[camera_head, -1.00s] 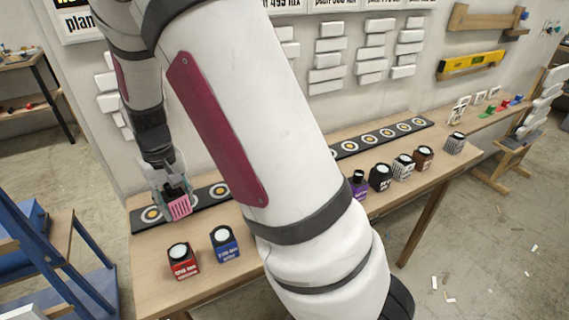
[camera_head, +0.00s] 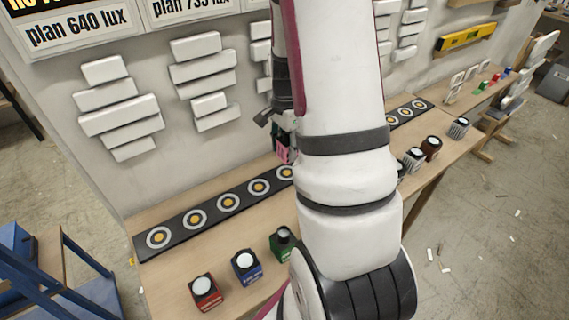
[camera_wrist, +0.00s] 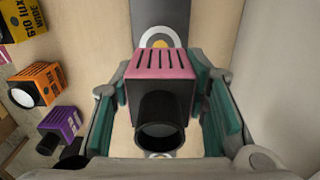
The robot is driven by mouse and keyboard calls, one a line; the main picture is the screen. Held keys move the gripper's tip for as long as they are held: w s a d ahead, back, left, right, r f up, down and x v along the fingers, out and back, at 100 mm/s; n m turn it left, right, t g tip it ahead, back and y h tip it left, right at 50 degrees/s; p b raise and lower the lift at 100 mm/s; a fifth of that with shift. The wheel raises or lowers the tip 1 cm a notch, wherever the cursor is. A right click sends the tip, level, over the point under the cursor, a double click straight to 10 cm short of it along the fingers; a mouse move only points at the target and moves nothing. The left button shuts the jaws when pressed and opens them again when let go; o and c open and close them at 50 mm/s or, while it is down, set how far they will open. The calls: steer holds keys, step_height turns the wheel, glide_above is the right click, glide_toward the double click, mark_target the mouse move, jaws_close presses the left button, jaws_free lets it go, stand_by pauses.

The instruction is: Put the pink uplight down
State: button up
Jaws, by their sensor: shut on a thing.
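The pink uplight (camera_wrist: 163,66), a small box with a slotted pink top, dark sides and a black round barrel, sits between the green finger pads of my gripper (camera_wrist: 166,110) in the wrist view. My gripper is shut on it. In the head view the uplight (camera_head: 283,153) shows beside my arm, over the dark strip of ringed targets (camera_head: 213,208). A ringed target shows just beyond the uplight in the wrist view, and part of another shows below the barrel. I cannot tell whether the uplight touches the strip.
Red (camera_head: 206,292), blue (camera_head: 246,266) and green (camera_head: 284,243) uplights stand along the bench front. Orange (camera_wrist: 38,86) and purple (camera_wrist: 61,128) ones show left in the wrist view. White wall blocks (camera_head: 121,118) rise behind the bench. My arm hides the bench's middle.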

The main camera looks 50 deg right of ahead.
steer(key=shift+f, duration=3.1)
steer(key=shift+f, duration=0.15)
steer(key=o, duration=1.2)
steer(key=shift+o, duration=0.2)
